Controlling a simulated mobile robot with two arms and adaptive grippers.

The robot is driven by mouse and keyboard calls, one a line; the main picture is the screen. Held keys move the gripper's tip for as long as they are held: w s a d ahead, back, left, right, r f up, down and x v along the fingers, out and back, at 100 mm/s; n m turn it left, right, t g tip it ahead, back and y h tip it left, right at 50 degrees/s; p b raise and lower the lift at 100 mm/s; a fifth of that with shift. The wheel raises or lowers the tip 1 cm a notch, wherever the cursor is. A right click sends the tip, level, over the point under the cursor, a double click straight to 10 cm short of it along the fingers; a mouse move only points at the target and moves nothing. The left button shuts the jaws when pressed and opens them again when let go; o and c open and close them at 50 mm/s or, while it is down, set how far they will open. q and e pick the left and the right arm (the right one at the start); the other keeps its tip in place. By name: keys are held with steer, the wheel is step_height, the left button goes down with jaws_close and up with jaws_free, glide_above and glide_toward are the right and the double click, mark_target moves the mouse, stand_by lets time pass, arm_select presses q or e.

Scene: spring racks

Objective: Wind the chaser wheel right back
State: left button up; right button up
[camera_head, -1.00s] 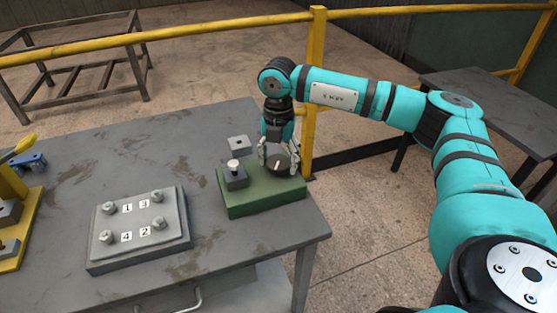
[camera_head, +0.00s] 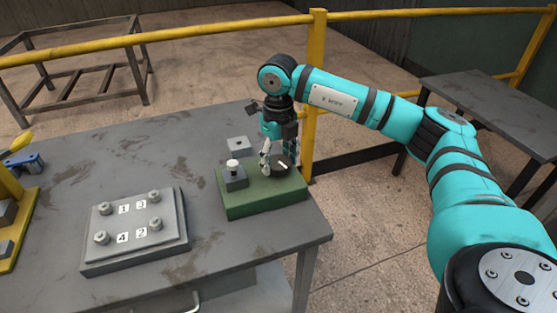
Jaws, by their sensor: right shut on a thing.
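The chaser wheel (camera_head: 284,168) is a dark disc with a short white mark on its top. It sits at the right part of a green base (camera_head: 262,204) near the table's right edge. My right gripper (camera_head: 278,160) points down over the wheel, its fingers around the rim, shut on it. The fingers hide part of the wheel. A dark grey block with a pale round knob (camera_head: 232,164) stands on the base, left of the wheel. My left gripper is not in view.
A grey plate (camera_head: 140,242) with several bolts and number labels lies left of the green base. A yellow fixture (camera_head: 22,225) and a blue item (camera_head: 24,162) are at the far left. A yellow railing (camera_head: 316,100) runs behind the table.

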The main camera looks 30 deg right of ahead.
mark_target(279, 161)
steer(key=n, duration=0.4)
steer(key=shift+n+b, duration=0.3)
steer(key=shift+b, duration=0.05)
steer(key=shift+r+n, duration=0.1)
steer(key=shift+n, duration=1.7)
steer(key=o, duration=1.2)
step_height(279, 161, up, 12)
steer(key=shift+f, duration=0.1)
